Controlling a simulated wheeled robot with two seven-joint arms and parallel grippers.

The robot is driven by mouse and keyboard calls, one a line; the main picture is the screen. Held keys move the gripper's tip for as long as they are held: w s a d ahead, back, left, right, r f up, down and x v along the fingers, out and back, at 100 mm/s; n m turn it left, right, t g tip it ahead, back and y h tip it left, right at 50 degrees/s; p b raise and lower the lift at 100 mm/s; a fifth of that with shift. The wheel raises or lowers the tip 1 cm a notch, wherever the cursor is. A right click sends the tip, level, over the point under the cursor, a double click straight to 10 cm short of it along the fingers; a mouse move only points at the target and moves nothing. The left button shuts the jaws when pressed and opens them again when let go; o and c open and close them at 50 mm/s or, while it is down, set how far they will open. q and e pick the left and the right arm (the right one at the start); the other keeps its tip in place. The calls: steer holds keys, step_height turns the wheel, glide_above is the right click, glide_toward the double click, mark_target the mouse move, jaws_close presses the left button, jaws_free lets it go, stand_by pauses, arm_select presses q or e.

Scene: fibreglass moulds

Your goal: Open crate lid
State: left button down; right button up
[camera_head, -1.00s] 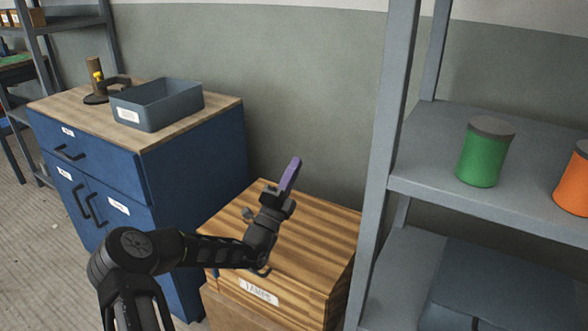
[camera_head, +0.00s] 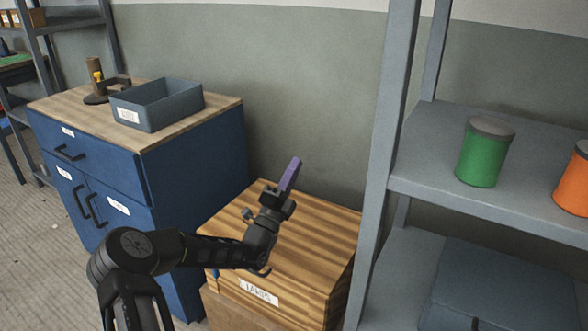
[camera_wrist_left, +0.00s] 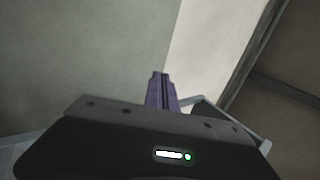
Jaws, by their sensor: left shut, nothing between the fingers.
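A wooden crate (camera_head: 318,238) with a striped flat lid stands between the blue cabinet and the shelf rack. Its lid looks closed, and a white label (camera_head: 259,292) is on its front. My left gripper (camera_head: 291,172) is over the crate, its purple fingers shut, empty and pointing up and away. The left forearm hides part of the lid's left side. In the left wrist view the shut purple fingers (camera_wrist_left: 161,90) show against the wall, and the crate is not seen there. My right gripper is in neither view.
A blue cabinet (camera_head: 195,180) on the left bears a grey bin (camera_head: 160,112) and a small stand. A grey shelf rack (camera_head: 420,165) on the right holds a green can (camera_head: 485,155) and an orange can (camera_head: 575,185). A grey wall rises behind the crate.

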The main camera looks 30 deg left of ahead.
arm_select(q)
steer(key=v, duration=0.7)
steer(key=shift+s+f, duration=0.25)
steer(key=shift+s, duration=0.1)
